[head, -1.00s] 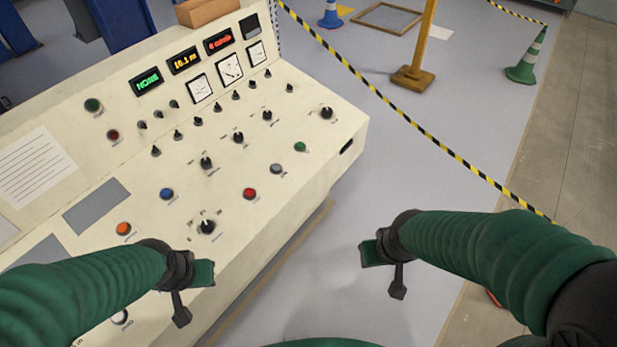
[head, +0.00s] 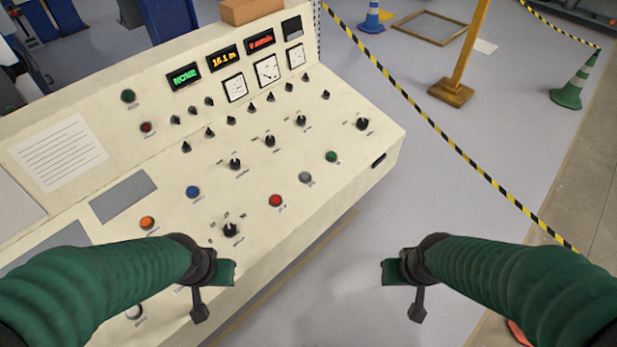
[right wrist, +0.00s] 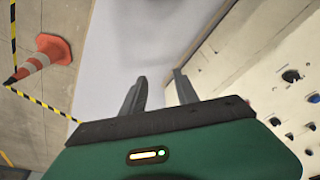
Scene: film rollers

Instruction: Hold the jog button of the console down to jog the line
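The cream console (head: 330,190) fills the left and middle of the head view. Its buttons include an orange one (head: 147,223), a blue one (head: 193,192), a red one (head: 276,200), a grey one (head: 305,177), a green one (head: 331,156) and a pale one (head: 135,312). Their labels are too small to read, so I cannot tell which is the jog button. My left gripper (head: 212,290) hangs over the console's front part, its fingers unclear. My right gripper (head: 404,290) is over the floor, right of the console. Its fingers (right wrist: 160,78) are apart and empty.
Displays (head: 223,56) and dials (head: 266,70) line the console's back, below a brown box (head: 250,10). Black knobs (head: 231,229) stand up from the panel. Striped tape (head: 430,122), a yellow post (head: 453,92) and a green cone (head: 570,92) stand right. Floor between is clear.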

